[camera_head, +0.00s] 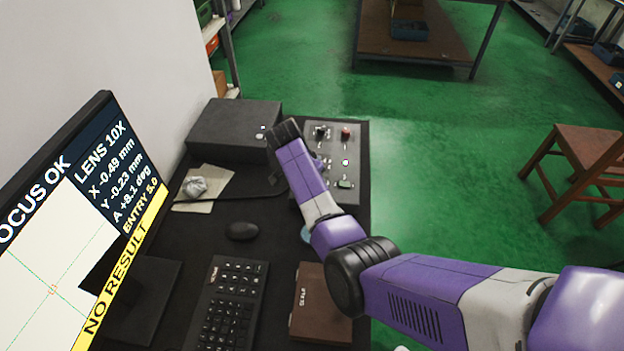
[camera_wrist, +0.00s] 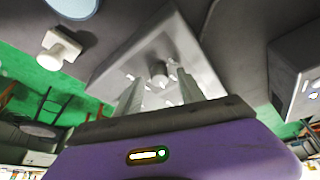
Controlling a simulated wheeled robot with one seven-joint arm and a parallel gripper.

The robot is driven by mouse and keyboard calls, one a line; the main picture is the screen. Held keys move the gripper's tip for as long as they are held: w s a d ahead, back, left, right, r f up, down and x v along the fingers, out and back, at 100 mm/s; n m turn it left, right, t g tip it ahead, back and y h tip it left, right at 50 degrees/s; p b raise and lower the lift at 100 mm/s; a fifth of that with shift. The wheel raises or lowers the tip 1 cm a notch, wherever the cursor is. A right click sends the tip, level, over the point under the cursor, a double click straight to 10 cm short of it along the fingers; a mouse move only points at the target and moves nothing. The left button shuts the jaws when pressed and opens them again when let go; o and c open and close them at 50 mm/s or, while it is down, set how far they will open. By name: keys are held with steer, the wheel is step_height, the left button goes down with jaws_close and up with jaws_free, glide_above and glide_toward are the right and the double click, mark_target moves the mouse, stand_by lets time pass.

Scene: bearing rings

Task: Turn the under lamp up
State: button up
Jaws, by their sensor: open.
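A grey control panel (camera_head: 333,146) stands at the far right of the desk in the head view. It carries a black knob (camera_head: 320,131), a red knob (camera_head: 346,133), a lit white button (camera_head: 345,162) and a green switch (camera_head: 345,184). My arm covers its left part. In the wrist view my gripper (camera_wrist: 158,90) is open, its two pale fingers pointing at a grey panel (camera_wrist: 118,68). A round grey knob (camera_wrist: 158,72) shows between the fingertips; I cannot tell whether they touch it. Labels are too small to read, so which knob is the under lamp's is unclear.
A dark box (camera_head: 235,128) stands left of the panel, close to my arm. A monitor (camera_head: 75,225) shows "NO RESULT". A keyboard (camera_head: 232,305), mouse (camera_head: 241,231), brown book (camera_head: 318,305) and crumpled item (camera_head: 194,187) lie on the desk.

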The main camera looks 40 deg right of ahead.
steer(key=v, duration=0.7)
steer(key=shift+r, duration=0.35)
